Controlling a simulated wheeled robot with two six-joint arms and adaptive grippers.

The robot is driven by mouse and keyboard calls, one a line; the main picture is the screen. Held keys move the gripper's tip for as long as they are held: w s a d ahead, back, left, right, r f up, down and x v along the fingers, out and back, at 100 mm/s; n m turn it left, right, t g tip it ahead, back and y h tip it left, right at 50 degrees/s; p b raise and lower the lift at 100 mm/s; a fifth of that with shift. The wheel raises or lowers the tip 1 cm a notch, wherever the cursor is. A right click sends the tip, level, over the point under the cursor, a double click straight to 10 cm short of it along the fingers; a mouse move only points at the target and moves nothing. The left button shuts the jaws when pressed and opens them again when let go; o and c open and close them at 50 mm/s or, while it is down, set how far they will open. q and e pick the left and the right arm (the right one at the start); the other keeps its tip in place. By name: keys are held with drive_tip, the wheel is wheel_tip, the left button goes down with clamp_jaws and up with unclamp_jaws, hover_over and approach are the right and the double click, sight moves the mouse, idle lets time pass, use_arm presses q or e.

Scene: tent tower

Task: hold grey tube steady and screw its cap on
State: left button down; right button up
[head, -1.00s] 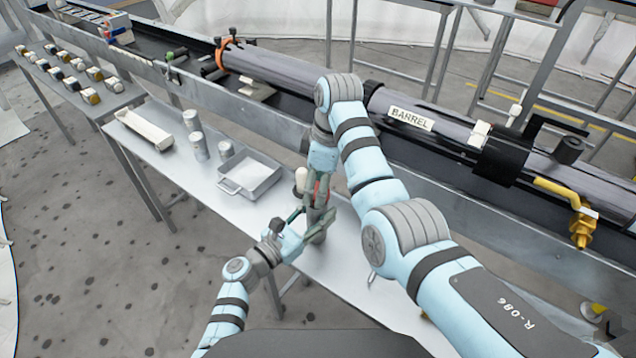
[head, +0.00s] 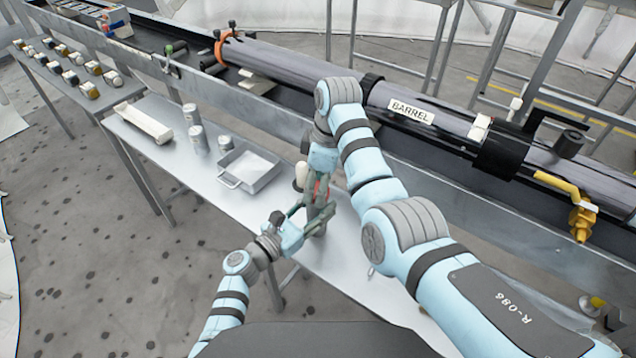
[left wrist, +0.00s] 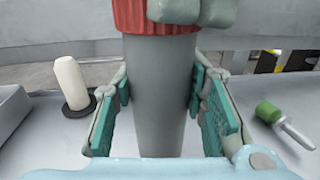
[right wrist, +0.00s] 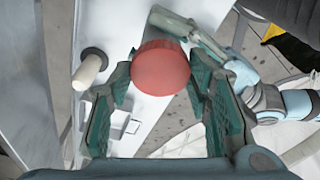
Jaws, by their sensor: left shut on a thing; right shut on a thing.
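The grey tube (left wrist: 160,100) stands upright on the bench, between the fingers of my left gripper (left wrist: 158,98), which is shut on it. In the head view the left gripper (head: 308,219) reaches the tube from the left. A ribbed red cap (left wrist: 160,16) sits at the tube's top; the right wrist view shows its round top (right wrist: 161,68). My right gripper (right wrist: 160,85) is above the tube with its fingers shut on the cap's sides. In the head view my right arm and fingers mostly hide the cap. The thread under it is hidden.
A white cylinder on a dark round base (left wrist: 72,88) stands beside the tube. A green-handled tool (left wrist: 272,114) lies on the other side. A metal tray (head: 250,168), several grey canisters (head: 198,138) and a long white box (head: 143,123) are farther left. The long barrel (head: 410,112) runs behind the bench.

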drive_tip(key=shift+f, duration=0.55)
drive_tip(key=m, duration=0.3)
drive_tip(key=o, duration=0.8)
drive_tip(key=shift+c, duration=0.2)
drive_tip(key=shift+r, duration=0.1)
drive_tip(key=shift+r, duration=2.15)
drive_tip(key=shift+c, duration=0.4)
